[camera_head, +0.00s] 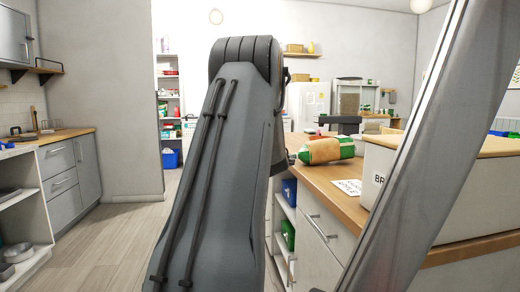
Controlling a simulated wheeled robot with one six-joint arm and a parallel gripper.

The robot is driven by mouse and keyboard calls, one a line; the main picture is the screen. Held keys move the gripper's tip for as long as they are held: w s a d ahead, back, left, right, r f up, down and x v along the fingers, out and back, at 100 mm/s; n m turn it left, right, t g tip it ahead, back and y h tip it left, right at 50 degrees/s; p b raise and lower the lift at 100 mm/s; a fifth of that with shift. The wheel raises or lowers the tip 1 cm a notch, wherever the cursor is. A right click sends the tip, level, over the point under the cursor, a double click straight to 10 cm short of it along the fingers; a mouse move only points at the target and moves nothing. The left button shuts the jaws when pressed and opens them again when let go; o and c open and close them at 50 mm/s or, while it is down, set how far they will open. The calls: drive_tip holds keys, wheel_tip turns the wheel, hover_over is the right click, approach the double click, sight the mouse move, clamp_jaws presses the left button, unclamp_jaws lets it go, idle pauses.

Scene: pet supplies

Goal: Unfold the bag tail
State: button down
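A plump bag (325,150), tan with green and white parts, lies on its side on the wooden counter (318,177), right of my raised arm. Its right end is green and white. I cannot make out a folded tail at this size, and its left end lies close to my arm's outline. My large grey arm link fills the middle of the view and hides what is behind it. My gripper's fingers do not show.
A white box (378,165) with dark lettering stands right of the bag, partly behind my slanted grey part. A white paper sheet (347,187) lies in front of the bag. Blue (289,191) and green bins (287,233) sit under the counter. The floor (110,235) at left is clear.

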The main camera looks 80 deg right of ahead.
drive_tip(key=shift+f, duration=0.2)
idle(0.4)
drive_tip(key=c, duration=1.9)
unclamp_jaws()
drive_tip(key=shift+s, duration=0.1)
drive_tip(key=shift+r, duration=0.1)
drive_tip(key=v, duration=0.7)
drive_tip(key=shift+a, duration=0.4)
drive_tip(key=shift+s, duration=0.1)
